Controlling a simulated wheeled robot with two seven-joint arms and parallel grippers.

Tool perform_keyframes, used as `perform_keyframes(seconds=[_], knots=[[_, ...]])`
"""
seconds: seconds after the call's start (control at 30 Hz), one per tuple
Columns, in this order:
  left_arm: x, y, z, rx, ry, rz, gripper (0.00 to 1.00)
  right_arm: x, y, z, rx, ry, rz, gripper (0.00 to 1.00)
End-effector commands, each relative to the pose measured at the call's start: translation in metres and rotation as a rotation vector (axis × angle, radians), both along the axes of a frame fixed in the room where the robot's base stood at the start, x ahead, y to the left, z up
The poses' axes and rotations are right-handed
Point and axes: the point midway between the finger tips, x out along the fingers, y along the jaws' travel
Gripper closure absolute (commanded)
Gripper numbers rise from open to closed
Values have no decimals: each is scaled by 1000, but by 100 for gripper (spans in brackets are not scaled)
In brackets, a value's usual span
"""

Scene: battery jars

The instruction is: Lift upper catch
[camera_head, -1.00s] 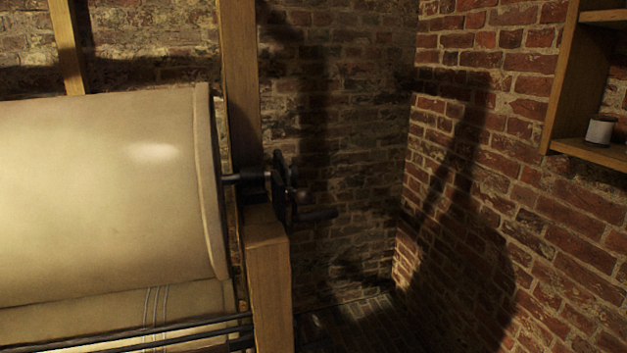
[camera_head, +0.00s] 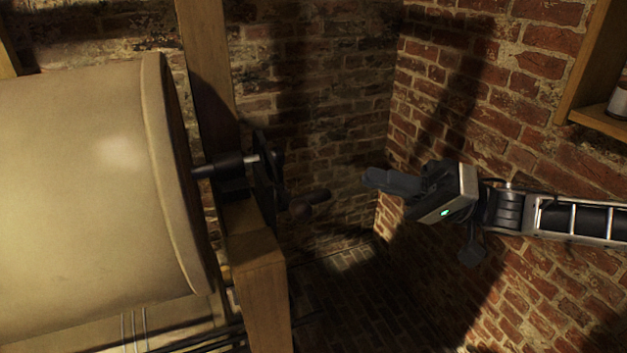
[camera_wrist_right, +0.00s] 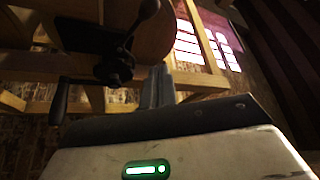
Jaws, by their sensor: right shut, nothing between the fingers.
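A dark metal crank mechanism (camera_head: 268,180) sits at the right end of a large pale drum (camera_head: 85,190), on a wooden post. Its handle (camera_head: 312,198) points right. The upper catch cannot be told apart from the other dark parts. My right gripper (camera_head: 374,180) is shut and empty, to the right of the handle and apart from it, pointing left. In the right wrist view its closed fingers (camera_wrist_right: 158,88) point up toward the drum side, with the dark crank hub (camera_wrist_right: 113,68) to their left. My left gripper is not in view.
A wooden post (camera_head: 256,290) stands below the mechanism. A brick wall (camera_head: 500,75) is close behind my right arm. A wooden shelf (camera_head: 600,112) with a small jar (camera_head: 621,100) is at upper right. The gap between handle and gripper is clear.

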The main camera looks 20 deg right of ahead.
Motion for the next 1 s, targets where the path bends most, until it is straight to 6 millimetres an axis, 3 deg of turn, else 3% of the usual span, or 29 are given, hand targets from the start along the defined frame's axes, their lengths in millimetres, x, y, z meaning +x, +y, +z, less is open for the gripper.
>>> perform_keyframes(seconds=[0.33, 0.77, 1.0], knots=[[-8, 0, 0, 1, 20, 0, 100, 5, 14, 6, 2, -5, 2, 100], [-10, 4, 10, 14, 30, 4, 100, 37, 93, 31, 2, -5, 4, 100], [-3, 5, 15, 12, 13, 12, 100, 10, 95, 8, -2, 2, 0, 100]])
